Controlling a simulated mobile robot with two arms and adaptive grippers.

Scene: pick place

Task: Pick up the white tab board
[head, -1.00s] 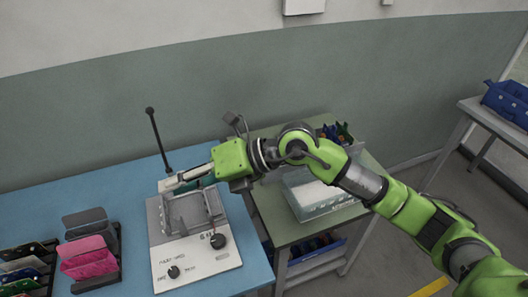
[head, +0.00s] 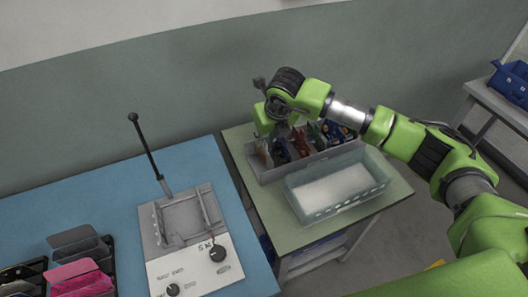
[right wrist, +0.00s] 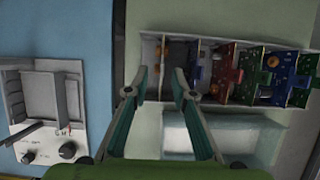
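I cannot pick out a white tab board for certain in either view. Several coloured boards, including red (right wrist: 222,68), green (right wrist: 249,68) and blue (right wrist: 282,75) ones, stand in a divided grey tray (head: 268,176) on the green table. The left compartments of that tray look pale or brownish, and their contents are unclear. My right gripper (right wrist: 158,88) is open, with nothing visible between its teal fingers, and is above the left end of the tray. In the head view its fingertips are hard to make out. My left gripper is not in view.
A translucent teal bin (head: 300,205) with a white bottom stands in front of the divided tray. A grey test fixture (head: 195,270) with a black lever sits on the blue table (head: 80,195). Pink and dark holders (head: 80,278) stand left of it. A wall runs behind.

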